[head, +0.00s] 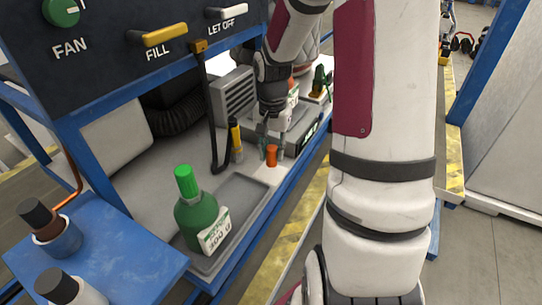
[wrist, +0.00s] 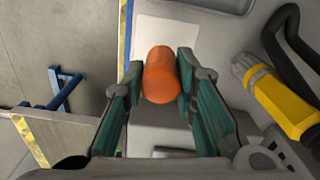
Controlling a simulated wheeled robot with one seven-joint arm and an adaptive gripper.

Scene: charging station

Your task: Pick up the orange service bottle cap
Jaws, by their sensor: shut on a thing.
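The orange service bottle cap (wrist: 160,76) is between the two green-padded fingers of my gripper (wrist: 159,82) in the wrist view. The fingers touch it on both sides and are shut on it. In the head view the orange cap (head: 271,156) shows just below my gripper (head: 273,148), over the light shelf near its front edge. Whether the cap still rests on the shelf or is clear of it, I cannot tell.
A yellow-handled tool (head: 236,140) stands left of the cap, near a black hose (head: 212,110). A green bottle (head: 196,212) stands in a grey tray (head: 262,187) closer to me. A grey scale-like device (head: 297,133) is behind. The blue shelf edge (head: 290,176) runs along the right.

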